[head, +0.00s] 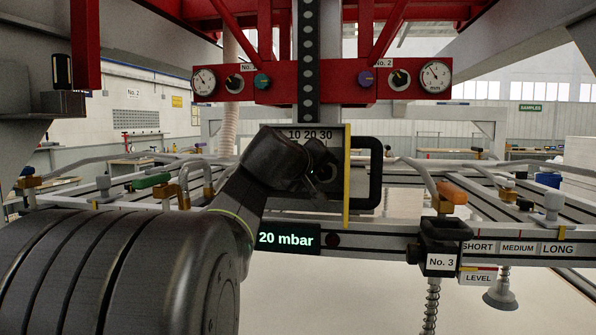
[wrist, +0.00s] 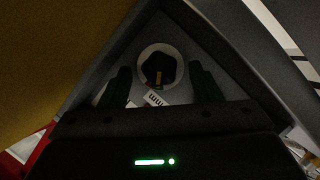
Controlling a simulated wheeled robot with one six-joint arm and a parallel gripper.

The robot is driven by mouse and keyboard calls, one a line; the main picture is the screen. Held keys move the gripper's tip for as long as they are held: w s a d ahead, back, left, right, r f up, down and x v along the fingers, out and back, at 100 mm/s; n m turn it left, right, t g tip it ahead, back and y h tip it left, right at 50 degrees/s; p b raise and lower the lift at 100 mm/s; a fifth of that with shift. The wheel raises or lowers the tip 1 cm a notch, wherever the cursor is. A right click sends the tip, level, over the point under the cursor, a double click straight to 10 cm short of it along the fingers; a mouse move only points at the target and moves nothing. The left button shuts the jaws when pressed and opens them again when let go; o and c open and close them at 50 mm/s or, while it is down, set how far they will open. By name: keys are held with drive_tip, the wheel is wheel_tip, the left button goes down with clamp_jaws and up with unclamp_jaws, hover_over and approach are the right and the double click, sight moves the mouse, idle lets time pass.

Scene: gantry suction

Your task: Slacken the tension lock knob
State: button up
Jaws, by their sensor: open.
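In the wrist view a dark knob (wrist: 158,70) with a tan pointer mark sits on a pale round disc in a dark, wedge-shaped recess. No readable name shows on it, so I cannot tell for sure that it is the tension lock knob. My gripper (wrist: 159,78) is open, one dark finger on each side of the knob with gaps between. A small white label (wrist: 153,97) lies just below the knob. In the head view my gripper (head: 322,172) is in front of the panel marked 10 20 30 (head: 311,134), and my arm hides much of that area.
A black handle (head: 375,172) stands right of the panel's yellow edge (head: 347,185). A red beam (head: 315,80) above carries gauges and knobs. Below are a 20 mbar display (head: 287,238) and the No. 3 block (head: 441,245). Hoses and rails run to both sides.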

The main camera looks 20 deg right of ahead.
drive_tip(key=c, duration=1)
drive_tip(key=shift+f+b, duration=0.15)
drive_tip(key=shift+b, duration=0.25)
drive_tip(key=shift+f+n+h+b, duration=0.15)
drive_tip(key=shift+n+h+b, duration=0.15)
drive_tip(key=shift+n+b, duration=0.35)
drive_tip(key=b, duration=0.1)
drive_tip(key=n+b, duration=0.1)
drive_tip(key=b, duration=0.1)
drive_tip(key=shift+w+a+f+n+h, duration=0.15)
drive_tip(key=shift+n+h, duration=0.1)
drive_tip(key=shift+h, duration=0.15)
drive_tip(key=n+h+b, duration=0.1)
drive_tip(key=n+b, duration=0.1)
drive_tip(key=shift+b, duration=0.35)
drive_tip(key=shift+n+b, duration=0.45)
drive_tip(key=shift+n, duration=0.05)
